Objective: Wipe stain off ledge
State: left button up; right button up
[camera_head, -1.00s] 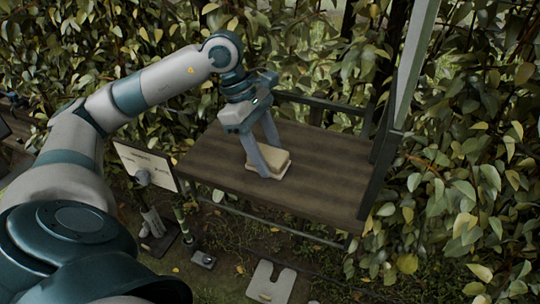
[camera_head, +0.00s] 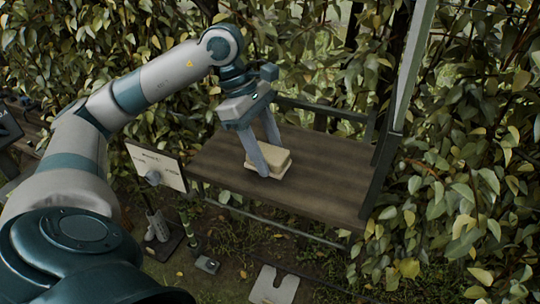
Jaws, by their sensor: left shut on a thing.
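The ledge (camera_head: 325,195) is a brown wooden shelf in the middle of the head view. My left gripper (camera_head: 268,160) points down over its middle and is shut on a beige sponge-like block (camera_head: 279,162). The block is at the ledge surface; I cannot tell whether it presses on the wood. No distinct stain shows on the visible wood, and the area under the block and gripper is hidden. My right gripper is not in view.
A dark post (camera_head: 381,180) stands at the ledge's right end, with a low rail (camera_head: 322,108) along the back. A white sign (camera_head: 157,167) stands at the left front. Leafy hedge surrounds the ledge. Its right part is clear.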

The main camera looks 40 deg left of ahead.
pick_arm(q)
jog(key=shift+r, duration=0.6)
jog(key=shift+w+r+p, duration=0.1)
jog(key=shift+r+p, duration=0.45)
jog(key=shift+r, duration=0.2)
jog(key=shift+r+p, duration=0.3)
jog(key=shift+r, duration=0.5)
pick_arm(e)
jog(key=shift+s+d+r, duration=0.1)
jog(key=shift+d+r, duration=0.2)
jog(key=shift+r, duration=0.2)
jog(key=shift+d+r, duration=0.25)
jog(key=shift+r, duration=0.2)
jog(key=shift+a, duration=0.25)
pick_arm(q)
jog(key=shift+f, duration=0.1)
